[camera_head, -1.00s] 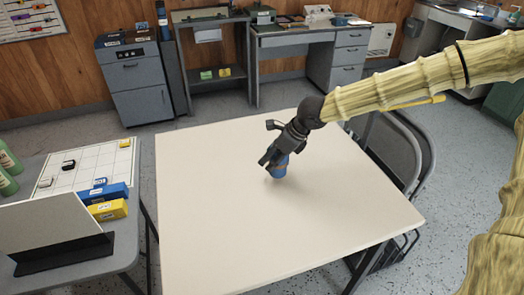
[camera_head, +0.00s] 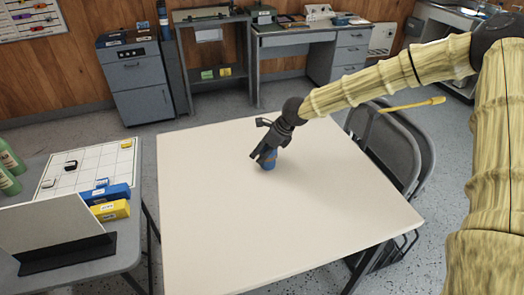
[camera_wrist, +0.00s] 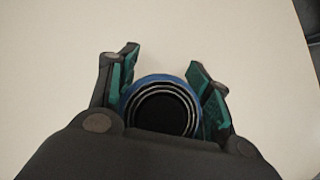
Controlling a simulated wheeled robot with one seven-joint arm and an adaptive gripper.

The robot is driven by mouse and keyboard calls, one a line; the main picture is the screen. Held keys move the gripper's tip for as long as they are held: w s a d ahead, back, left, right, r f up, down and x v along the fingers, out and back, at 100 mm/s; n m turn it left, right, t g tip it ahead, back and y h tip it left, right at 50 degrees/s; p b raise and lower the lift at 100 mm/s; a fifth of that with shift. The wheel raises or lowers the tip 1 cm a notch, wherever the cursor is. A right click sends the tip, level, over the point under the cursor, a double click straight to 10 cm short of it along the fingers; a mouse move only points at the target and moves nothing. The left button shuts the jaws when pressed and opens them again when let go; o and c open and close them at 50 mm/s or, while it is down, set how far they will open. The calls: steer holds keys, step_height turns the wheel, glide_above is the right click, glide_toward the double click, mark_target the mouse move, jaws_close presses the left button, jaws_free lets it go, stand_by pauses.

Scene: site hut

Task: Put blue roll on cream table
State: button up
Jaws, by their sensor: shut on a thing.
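The blue roll (camera_head: 268,164) is upright at the middle of the cream table (camera_head: 230,235) in the head view, partly hidden by my gripper (camera_head: 264,158). Its lower end is at or very near the tabletop; I cannot tell if it touches. In the wrist view the roll (camera_wrist: 160,83) shows end-on as a blue ring with a dark hollow, between the green pads of my gripper (camera_wrist: 165,88). My gripper is shut on the roll.
A grey table (camera_head: 85,277) on the left holds a white grid board (camera_head: 90,165), a blue box (camera_head: 105,195), a yellow box (camera_head: 110,210) and green bottles. Folded chairs (camera_head: 395,150) lean by the cream table's right side. The rest of the cream tabletop is bare.

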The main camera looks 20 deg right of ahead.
steer(key=shift+f, duration=0.15)
steer(key=o, duration=1.1)
steer(key=v, duration=1.2)
